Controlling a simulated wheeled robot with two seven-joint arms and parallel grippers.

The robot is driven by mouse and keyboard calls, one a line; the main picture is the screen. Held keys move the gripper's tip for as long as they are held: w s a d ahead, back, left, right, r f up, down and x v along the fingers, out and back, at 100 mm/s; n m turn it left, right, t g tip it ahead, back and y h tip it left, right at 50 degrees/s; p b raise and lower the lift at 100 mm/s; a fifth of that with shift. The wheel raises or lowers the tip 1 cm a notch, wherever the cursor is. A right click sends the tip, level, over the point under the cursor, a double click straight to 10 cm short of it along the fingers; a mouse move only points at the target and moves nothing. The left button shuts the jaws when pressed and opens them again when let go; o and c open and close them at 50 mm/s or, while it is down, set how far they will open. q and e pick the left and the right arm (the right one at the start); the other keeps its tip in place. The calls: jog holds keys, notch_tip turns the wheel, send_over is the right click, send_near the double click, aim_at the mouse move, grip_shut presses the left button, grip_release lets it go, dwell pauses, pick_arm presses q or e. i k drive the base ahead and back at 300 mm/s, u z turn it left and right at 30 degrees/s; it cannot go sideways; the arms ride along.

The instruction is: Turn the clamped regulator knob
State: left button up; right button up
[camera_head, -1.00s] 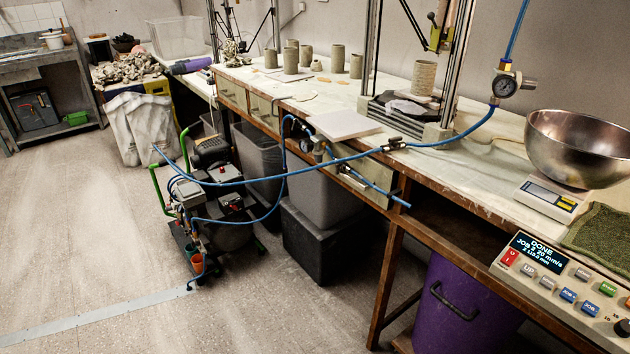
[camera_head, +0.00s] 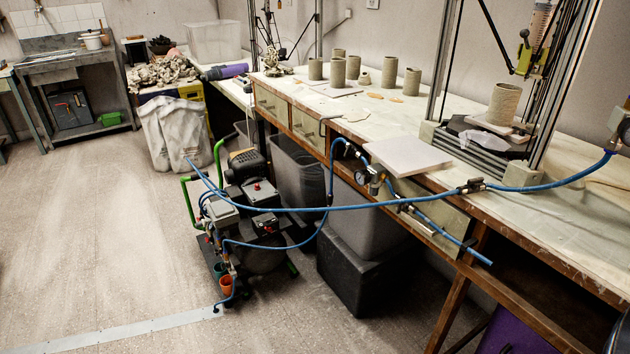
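A small air regulator (camera_head: 376,174) with a round pressure gauge (camera_head: 361,178) sits at the bench's front edge, left of the middle. A blue hose loops up to it from the left. Its knob is too small to make out clearly, and I cannot tell how the clamp grips it. A second regulator (camera_head: 621,130) on the right is cut off by the picture edge, with a blue hose at it. Neither of my grippers is in view.
The workbench (camera_head: 560,215) runs along the right, with clay cylinders (camera_head: 411,82) and a pale board (camera_head: 407,156) on top. A blue hose (camera_head: 400,204) hangs across its front to the compressor cart (camera_head: 250,205). A dark bin (camera_head: 357,275) stands underneath. The floor (camera_head: 120,240) at left is clear.

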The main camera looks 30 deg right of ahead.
aim_at(373, 192)
jog(key=z, duration=0.35)
jog(key=i, duration=0.95)
jog(key=z, duration=0.35)
